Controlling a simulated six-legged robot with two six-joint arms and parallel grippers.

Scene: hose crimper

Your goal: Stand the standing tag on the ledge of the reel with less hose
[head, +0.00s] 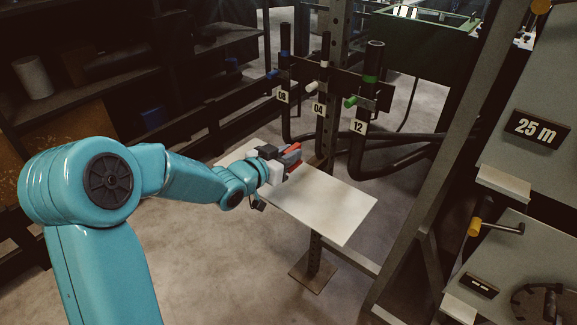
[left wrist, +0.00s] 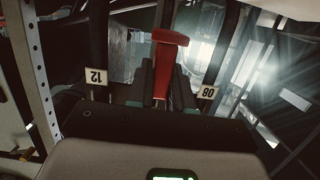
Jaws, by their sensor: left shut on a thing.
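My left gripper (head: 287,164) is over the pale shelf board, shut on a red thing (head: 293,151) that looks like the standing tag. In the left wrist view the red tag (left wrist: 161,75) stands between the dark fingers (left wrist: 162,92), with a wider bar at one end. At the right of the head view are two grey reel panels. A pale ledge (head: 503,183) sits below the upper panel's "25 m" plate (head: 537,128). Another pale ledge (head: 459,309) is near the lower panel's plate (head: 480,286), whose writing I cannot read. My right gripper is out of view.
The pale board (head: 335,210) is bare at its front right. Hose ends marked 08 (head: 283,96), 04 (head: 319,109) and 12 (head: 359,127) hang behind it. A steel frame post (head: 440,175) stands between the board and the reels. A yellow-knobbed crank (head: 475,227) sticks out.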

